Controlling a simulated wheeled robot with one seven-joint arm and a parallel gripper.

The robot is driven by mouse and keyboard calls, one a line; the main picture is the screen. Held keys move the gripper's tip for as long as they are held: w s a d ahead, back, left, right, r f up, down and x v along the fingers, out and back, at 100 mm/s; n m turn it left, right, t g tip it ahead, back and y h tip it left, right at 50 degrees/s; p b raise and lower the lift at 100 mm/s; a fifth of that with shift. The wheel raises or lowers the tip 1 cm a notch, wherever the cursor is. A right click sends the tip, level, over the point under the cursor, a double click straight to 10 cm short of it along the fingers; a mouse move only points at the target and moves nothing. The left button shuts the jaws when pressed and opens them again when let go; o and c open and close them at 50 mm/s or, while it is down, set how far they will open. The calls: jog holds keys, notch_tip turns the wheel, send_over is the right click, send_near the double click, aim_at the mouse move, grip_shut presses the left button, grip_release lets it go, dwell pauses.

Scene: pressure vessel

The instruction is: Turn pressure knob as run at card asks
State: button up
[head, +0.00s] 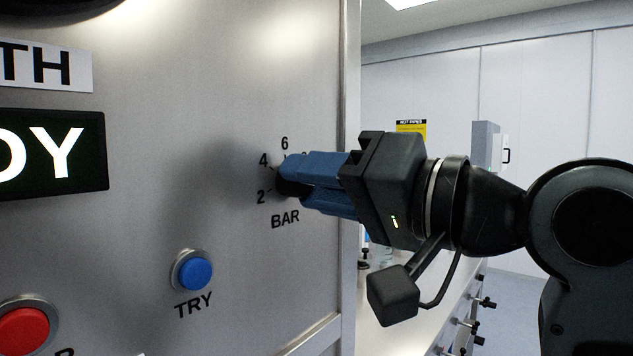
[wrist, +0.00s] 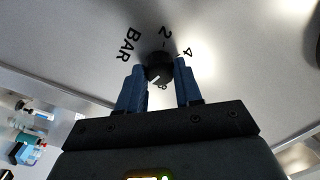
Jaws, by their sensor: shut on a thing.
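The pressure knob (wrist: 158,68) is black and round, on the grey metal panel. Numbers 2, 4, 6 and the word BAR show around it in the head view, where the knob (head: 287,184) is mostly hidden by my blue fingers. My gripper (head: 290,180) is shut on the knob, reaching it from the right. In the wrist view my gripper (wrist: 160,78) has one finger on each side of the knob. A short white line on the knob slants to the lower left, close to an 8 partly in view. Its exact reading is unclear. No run card is in view.
A blue TRY button (head: 193,271) and a red button (head: 24,331) sit lower left on the panel. A lit display (head: 52,155) ending in "DY" is at left. A white bench (head: 420,305) runs behind, right of the panel edge.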

jog(key=shift+f+m, duration=0.2)
jog(key=shift+m, duration=0.4)
jog(key=o, duration=1)
jog(key=shift+r, duration=0.1)
jog(key=shift+o, duration=0.2)
jog(key=b+v, duration=0.1)
jog(key=v, duration=0.6)
jog(key=shift+s+d+b, duration=0.25)
jog(key=shift+d+b, duration=0.05)
